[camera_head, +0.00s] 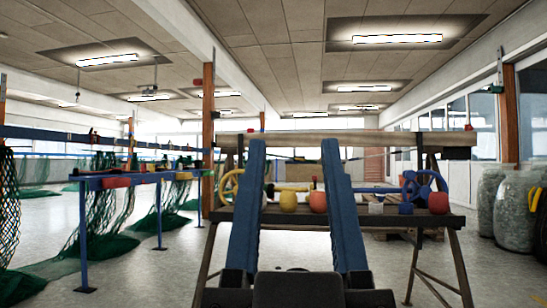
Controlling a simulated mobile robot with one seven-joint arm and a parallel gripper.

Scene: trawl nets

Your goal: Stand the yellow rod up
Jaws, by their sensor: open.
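A similar yellow length (292,189) shows at the same height left of the right finger. The finger hides the stretch between, so I cannot tell if both are one rod. My gripper (293,145) is large in the foreground, its two blue fingers spread apart with nothing seen held between them. The fingers cover parts of the table and appear nearer to me than the rod.
The table also holds a yellow pot (288,202), an orange pot (318,202), a red pot (438,203), a blue cup (405,208), a yellow ring (231,183) and a blue ring (424,183). A wooden beam (370,138) spans above. Green nets (92,225) hang left.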

